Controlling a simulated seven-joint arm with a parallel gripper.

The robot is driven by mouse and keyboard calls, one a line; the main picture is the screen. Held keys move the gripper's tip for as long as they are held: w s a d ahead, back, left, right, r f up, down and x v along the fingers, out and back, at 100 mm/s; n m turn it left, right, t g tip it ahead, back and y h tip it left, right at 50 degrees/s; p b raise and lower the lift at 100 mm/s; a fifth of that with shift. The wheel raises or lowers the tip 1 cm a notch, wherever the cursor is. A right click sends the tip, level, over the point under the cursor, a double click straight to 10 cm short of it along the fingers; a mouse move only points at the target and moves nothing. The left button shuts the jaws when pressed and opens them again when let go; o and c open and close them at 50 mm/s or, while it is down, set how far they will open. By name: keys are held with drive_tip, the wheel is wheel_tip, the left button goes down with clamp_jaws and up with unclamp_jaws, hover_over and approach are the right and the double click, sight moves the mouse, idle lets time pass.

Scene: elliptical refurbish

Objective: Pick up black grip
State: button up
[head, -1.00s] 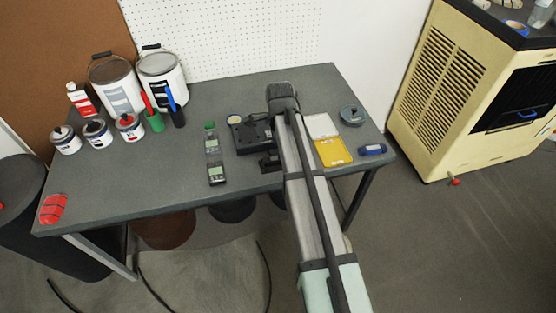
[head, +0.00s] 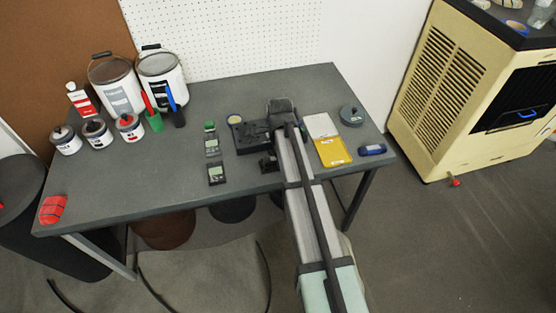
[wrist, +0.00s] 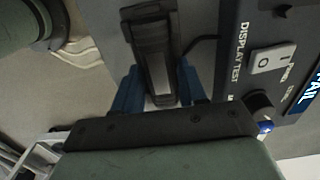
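The black grip (wrist: 155,55) is a long dark piece with a pale strip. In the wrist view it lies between the two blue fingers of my gripper (wrist: 158,80). The fingers stand apart, one on each side of it; I see no clear squeeze, and contact is hard to judge. In the head view my arm hides most of this spot beside the black device (head: 250,136), and I cannot make out the grip for certain there.
A panel with a power switch (wrist: 272,58) is close on the right in the wrist view. Two small meters (head: 216,173) stand left of my arm. A yellow pouch (head: 333,151), a blue cylinder (head: 372,150) and a grey disc (head: 352,115) lie right. Cans and buckets (head: 115,85) fill the back left.

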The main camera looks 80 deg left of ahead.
drive_tip(key=c, duration=0.7)
drive_tip(key=shift+r, duration=0.1)
